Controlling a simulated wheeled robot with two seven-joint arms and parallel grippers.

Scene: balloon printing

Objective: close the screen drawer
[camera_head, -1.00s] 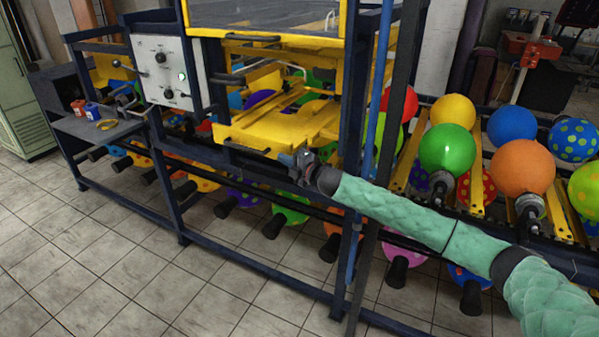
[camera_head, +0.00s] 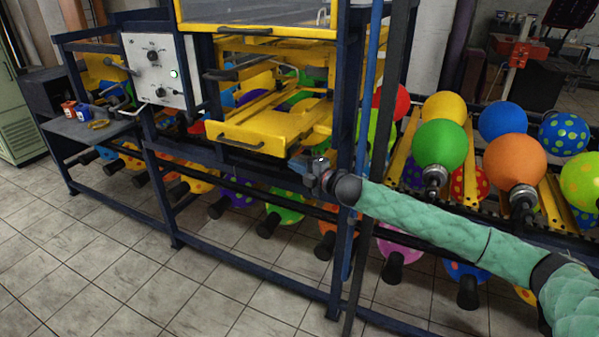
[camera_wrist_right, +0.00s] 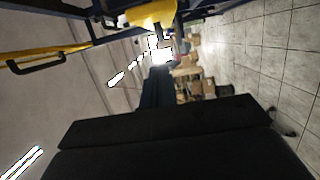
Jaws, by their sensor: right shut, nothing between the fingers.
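In the right wrist view, dark gripper parts fill the bottom, and a yellow edge with a dark handle (camera_wrist_right: 38,62) shows at left. My left gripper is out of view.
A white control panel (camera_head: 157,70) is left of the drawers. A side shelf (camera_head: 85,128) holds small red and blue cups. Balloons on dark holders (camera_head: 515,160) line the right side, close to my right arm. Blue posts (camera_head: 345,120) stand beside the drawer. Tiled floor in front is clear.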

